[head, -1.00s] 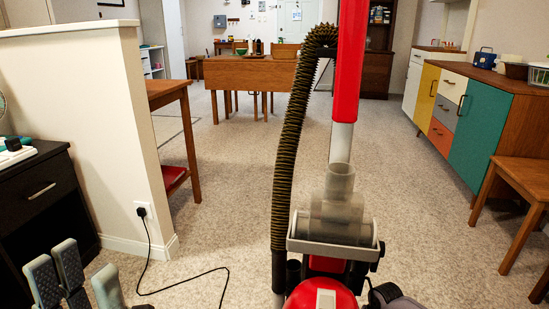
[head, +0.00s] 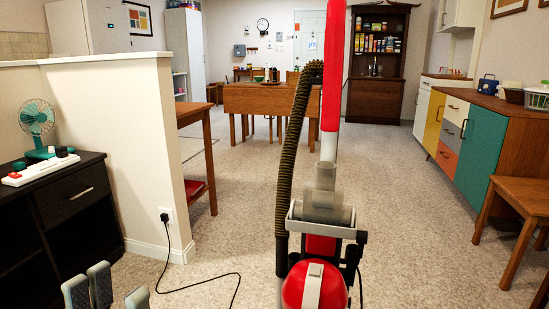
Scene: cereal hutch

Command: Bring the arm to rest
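My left gripper (head: 100,285) shows at the bottom left edge of the head view. Only its grey finger pads are in the picture, pointing up; the rest is cut off below. Nothing is seen between the pads, but how far apart the fingers stand cannot be told. It is in front of the dark cabinet (head: 75,205), over the floor. My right gripper is not in view.
A red upright vacuum cleaner (head: 312,287) stands close in front of me, its cord running to a wall outlet. Carpet (head: 400,220) between is clear.

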